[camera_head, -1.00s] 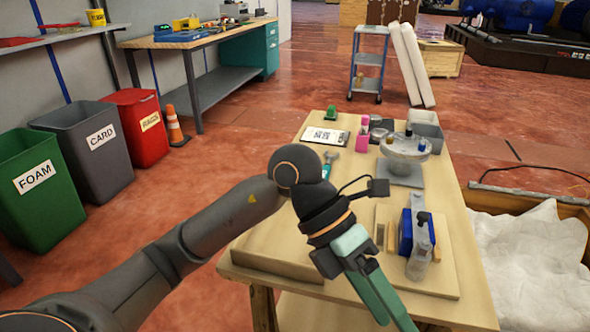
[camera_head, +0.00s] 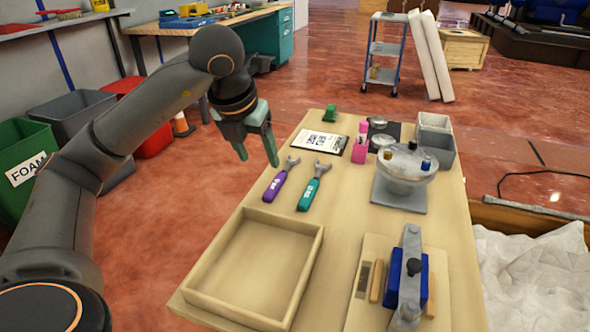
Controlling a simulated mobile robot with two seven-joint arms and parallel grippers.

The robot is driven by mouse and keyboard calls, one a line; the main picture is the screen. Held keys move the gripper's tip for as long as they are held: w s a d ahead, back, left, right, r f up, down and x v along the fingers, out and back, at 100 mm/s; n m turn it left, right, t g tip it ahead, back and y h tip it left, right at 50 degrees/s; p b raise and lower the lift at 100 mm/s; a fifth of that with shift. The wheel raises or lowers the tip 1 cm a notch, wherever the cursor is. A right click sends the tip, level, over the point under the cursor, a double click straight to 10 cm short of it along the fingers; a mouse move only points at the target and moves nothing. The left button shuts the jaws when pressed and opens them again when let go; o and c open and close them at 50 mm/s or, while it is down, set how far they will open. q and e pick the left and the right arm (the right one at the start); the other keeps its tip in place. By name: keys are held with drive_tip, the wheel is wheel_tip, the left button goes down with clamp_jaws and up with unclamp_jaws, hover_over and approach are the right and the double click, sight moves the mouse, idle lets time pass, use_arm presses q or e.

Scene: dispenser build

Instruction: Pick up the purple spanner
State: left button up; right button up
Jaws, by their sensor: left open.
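The purple spanner (camera_head: 278,182) lies on the wooden table, its grey open end pointing up and to the right. A teal spanner (camera_head: 314,188) lies beside it on the right, roughly parallel and apart from it. My left gripper (camera_head: 258,162) is open and empty, with its green fingers pointing down above the table's left edge. It is up and to the left of the purple spanner and does not appear to touch it. My right gripper is not in view.
An empty wooden tray (camera_head: 309,268) sits in front of the spanners. A clipboard (camera_head: 318,141), a pink holder (camera_head: 360,150) and a round grey stand (camera_head: 403,190) are farther back and right. A board (camera_head: 359,318) with a blue device (camera_head: 392,283) is at the front right.

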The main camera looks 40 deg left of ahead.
use_arm(q)
drive_tip(key=w+f, duration=0.1)
drive_tip(key=b, duration=0.3)
approach(274, 185)
wheel_tip(274, 185, down, 3)
drive_tip(key=shift+d+r, duration=0.15)
drive_tip(key=shift+d, duration=0.05)
drive_tip(key=x, duration=0.2)
drive_tip(key=b+x, duration=0.1)
drive_tip(key=x, duration=0.2)
drive_tip(key=shift+w+a+b, duration=0.3)
drive_tip(key=shift+w+b, duration=0.05)
drive_tip(key=shift+w, duration=0.15)
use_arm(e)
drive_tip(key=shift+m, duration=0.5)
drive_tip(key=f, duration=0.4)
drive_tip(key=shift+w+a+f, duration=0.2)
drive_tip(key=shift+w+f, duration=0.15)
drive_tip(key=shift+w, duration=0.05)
use_arm(q)
drive_tip(key=shift+c, duration=0.3)
drive_tip(key=c, duration=0.9)
clamp_jaws()
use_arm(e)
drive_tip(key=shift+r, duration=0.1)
